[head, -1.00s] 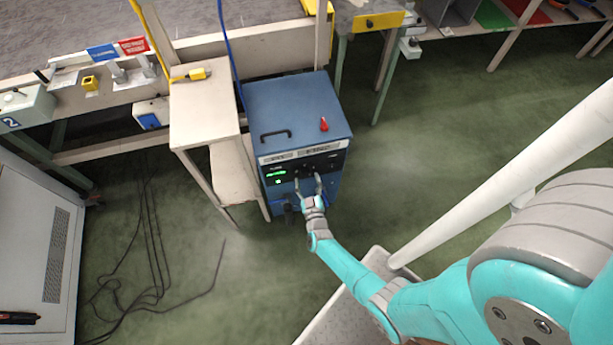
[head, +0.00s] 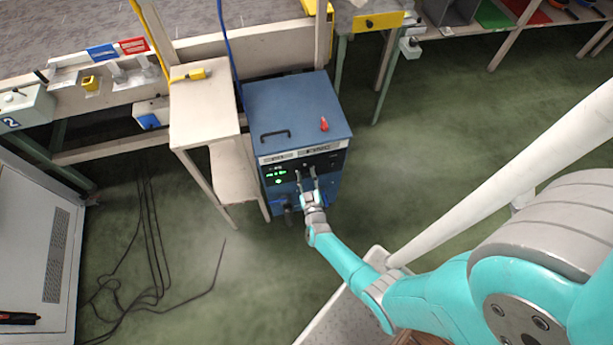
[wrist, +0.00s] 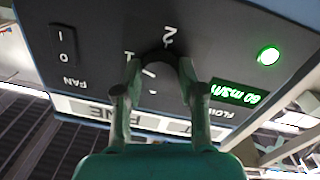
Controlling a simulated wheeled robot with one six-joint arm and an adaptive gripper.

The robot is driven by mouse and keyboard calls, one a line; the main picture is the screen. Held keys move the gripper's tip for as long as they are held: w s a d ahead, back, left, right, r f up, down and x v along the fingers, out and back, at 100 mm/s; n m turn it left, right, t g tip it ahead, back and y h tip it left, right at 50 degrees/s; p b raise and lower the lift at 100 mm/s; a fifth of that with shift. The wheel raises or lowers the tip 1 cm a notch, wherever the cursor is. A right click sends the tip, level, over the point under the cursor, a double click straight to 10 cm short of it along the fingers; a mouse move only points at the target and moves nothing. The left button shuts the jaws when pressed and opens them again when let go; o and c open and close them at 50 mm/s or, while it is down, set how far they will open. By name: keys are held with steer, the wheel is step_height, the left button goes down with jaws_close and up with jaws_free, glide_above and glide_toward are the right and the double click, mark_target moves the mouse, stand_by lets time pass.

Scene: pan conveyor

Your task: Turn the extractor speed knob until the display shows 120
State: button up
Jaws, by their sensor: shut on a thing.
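The extractor is a blue box (head: 300,105) with a dark front panel. In the wrist view its panel appears upside down. The dark round speed knob (wrist: 158,62) sits between my fingers, with printed scale marks around it. My gripper (wrist: 158,80) is shut on the knob, one finger on each side; in the head view my gripper (head: 307,178) reaches the panel from the front. The green-lit display (wrist: 239,93) seems to read 60 m3/h. It also shows small in the head view (head: 276,173). My fingers hide part of the knob.
A green lamp (wrist: 268,56) is lit near the display, and a FAN rocker switch (wrist: 63,45) sits on the panel's other side. A pale wooden stand (head: 205,110) adjoins the box on the left.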

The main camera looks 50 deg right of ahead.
steer(key=m, duration=0.4)
steer(key=shift+m, duration=0.4)
steer(key=m, duration=0.5)
steer(key=shift+r+y, duration=0.1)
steer(key=shift+y, duration=0.3)
steer(key=m, duration=1)
steer(key=shift+r+m+y, duration=0.1)
steer(key=shift+m+y, duration=0.2)
steer(key=shift+y, duration=0.1)
steer(key=o, duration=1.1)
steer(key=shift+d, duration=0.1)
steer(key=shift+o, duration=0.2)
